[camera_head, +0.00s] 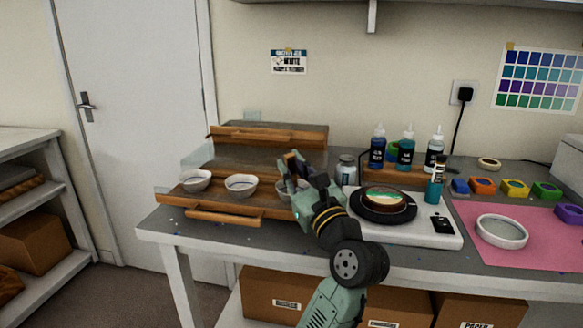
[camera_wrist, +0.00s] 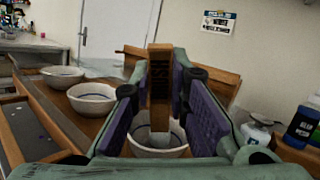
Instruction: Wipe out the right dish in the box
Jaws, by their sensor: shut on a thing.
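The wooden box (camera_head: 170,203) lies open on the table and holds three white dishes in a row. The left dish (camera_head: 195,181) and the middle dish (camera_head: 241,184) show clearly. The right dish (camera_head: 283,188) is mostly hidden by my gripper (camera_head: 299,178) in the head view. In the wrist view, my gripper (camera_wrist: 160,115) is shut on a wooden-handled tool (camera_wrist: 160,85) with dark lettering. The tool is upright, and its pale lower end reaches into the right dish (camera_wrist: 140,150). I cannot tell whether it touches the bottom.
A white device (camera_head: 425,232) with a round dark plate (camera_head: 383,205) stands just right of my arm. A glass jar (camera_head: 346,170) and several bottles (camera_head: 377,152) stand behind.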

